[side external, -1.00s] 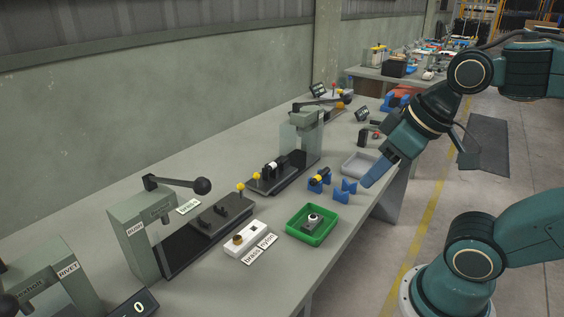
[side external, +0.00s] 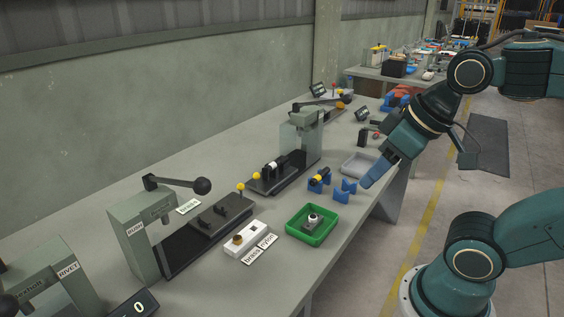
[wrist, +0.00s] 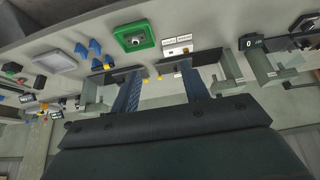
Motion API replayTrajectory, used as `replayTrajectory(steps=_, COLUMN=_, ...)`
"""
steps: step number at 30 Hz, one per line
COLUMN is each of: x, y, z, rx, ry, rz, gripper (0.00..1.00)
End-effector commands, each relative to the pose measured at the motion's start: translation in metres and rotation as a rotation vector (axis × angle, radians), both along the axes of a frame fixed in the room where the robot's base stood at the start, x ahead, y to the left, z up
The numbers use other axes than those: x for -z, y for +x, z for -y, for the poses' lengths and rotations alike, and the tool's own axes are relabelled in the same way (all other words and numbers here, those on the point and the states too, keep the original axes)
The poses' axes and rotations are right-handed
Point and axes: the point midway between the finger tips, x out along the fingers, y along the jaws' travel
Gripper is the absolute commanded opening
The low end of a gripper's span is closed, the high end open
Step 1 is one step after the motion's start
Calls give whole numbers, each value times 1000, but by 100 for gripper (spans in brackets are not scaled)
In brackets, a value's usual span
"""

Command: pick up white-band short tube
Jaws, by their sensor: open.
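A short dark tube with a white band (side external: 272,167) sits in the black fixture of the middle press in the side view. I cannot pick it out surely in the wrist view. My gripper (side external: 367,184) hangs over the bench's front side, to the right of the tube and well apart from it, by the blue V-blocks. In the wrist view my gripper (wrist: 162,74) shows two blue fingers spread apart with nothing between them.
A yellow-band tube (side external: 319,177) rests on a blue V-block (side external: 345,190). A green tray (side external: 312,234) holds a grey part. A grey tray (side external: 357,164) lies behind my gripper.

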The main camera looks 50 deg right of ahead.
Motion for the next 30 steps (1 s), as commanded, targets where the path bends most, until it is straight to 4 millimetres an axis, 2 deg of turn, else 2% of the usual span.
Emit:
replayTrajectory(steps=8, x=-5, y=6, z=1, rx=19, ry=7, rz=-6, gripper=45)
replayTrajectory(steps=14, x=-21, y=27, z=5, rx=93, ry=35, rz=-33, gripper=45)
replayTrajectory(steps=21, x=-47, y=73, z=17, rx=249, ry=90, rz=-83, gripper=45)
replayTrajectory(steps=30, x=-67, y=138, z=38, rx=460, ry=159, rz=-146, gripper=45)
